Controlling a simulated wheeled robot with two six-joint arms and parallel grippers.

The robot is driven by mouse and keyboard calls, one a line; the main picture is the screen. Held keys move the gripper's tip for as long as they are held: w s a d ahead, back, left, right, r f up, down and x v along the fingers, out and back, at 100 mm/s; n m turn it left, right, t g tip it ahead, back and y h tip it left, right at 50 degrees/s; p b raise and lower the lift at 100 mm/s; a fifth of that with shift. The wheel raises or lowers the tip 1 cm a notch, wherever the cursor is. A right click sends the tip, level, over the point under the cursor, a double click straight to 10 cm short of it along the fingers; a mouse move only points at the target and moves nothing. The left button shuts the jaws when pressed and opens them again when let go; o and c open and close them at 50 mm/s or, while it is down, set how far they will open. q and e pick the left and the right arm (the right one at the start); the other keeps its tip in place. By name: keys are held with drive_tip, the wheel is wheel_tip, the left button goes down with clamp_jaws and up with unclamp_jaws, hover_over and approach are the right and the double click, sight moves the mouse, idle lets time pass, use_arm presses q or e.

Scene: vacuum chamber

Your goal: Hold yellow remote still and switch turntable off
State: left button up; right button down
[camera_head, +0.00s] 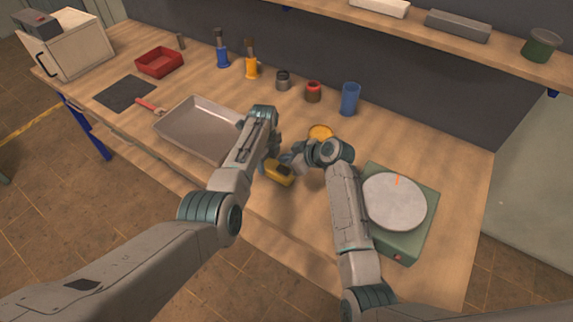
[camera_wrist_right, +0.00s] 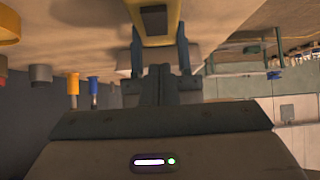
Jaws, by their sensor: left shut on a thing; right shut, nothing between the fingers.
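The yellow remote (camera_head: 279,173) is near the table's front middle; in the right wrist view it (camera_wrist_right: 157,12) shows at the top with a dark face part. My left gripper (camera_head: 272,158) is shut on it, partly hidden by its own arm. My right gripper (camera_head: 292,160) is close beside the remote on its right; its fingers (camera_wrist_right: 158,80) are shut with nothing between them. I cannot tell whether they touch the remote. The turntable (camera_head: 395,201) stands at right, a grey disc with an orange mark on a green base, with a small red control (camera_head: 398,257) at its front.
A grey metal tray (camera_head: 197,127) lies left of my left gripper. A yellow round item (camera_head: 320,132) sits behind my right wrist. A blue cup (camera_head: 349,99), a red-topped jar (camera_head: 313,92) and a red bin (camera_head: 159,62) stand further back. Bare tabletop lies right of the blue cup.

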sight(282, 168)
drive_tip(key=shift+f, duration=1.7)
drive_tip(key=shift+w+a+f, duration=0.1)
drive_tip(key=shift+f, duration=0.1)
drive_tip(key=shift+w+a+r, duration=0.25)
drive_tip(key=shift+w+a, duration=0.2)
drive_tip(key=shift+a, duration=0.15)
drive_tip(key=v, duration=1.2)
